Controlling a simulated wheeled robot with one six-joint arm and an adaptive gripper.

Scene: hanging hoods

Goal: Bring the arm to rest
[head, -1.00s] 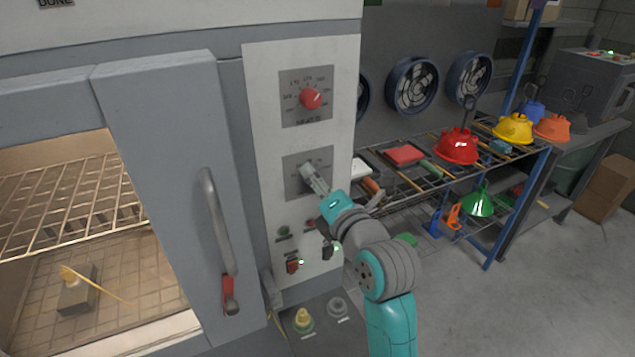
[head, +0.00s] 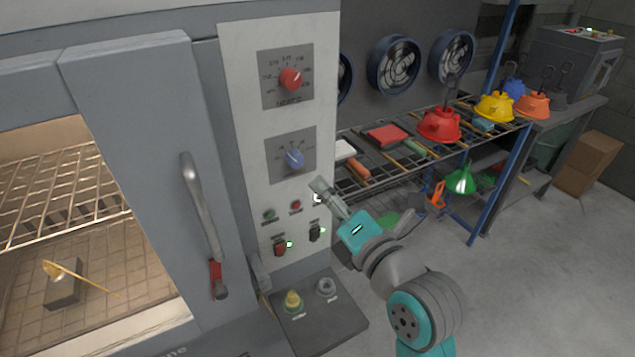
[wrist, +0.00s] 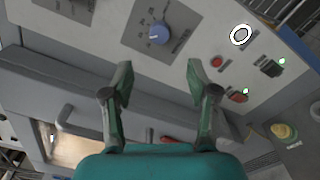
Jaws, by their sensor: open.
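My gripper (head: 320,190) is open and empty. In the head view it hangs in front of the right side of the oven's control panel (head: 235,60), below and right of the blue knob (head: 294,158). In the wrist view the two fingers of my gripper (wrist: 160,80) are spread apart with nothing between them. The blue knob (wrist: 159,33) shows beyond the fingertips, clear of them. The red knob (head: 290,79) sits higher on the panel.
The oven door (head: 150,170) with its handle (head: 203,215) is at left. A lit opening shows a rack (head: 50,200). Switches (head: 281,248) sit low on the panel. A shelf (head: 400,175) with coloured hoods stands at right. Open floor (head: 540,270) lies at the lower right.

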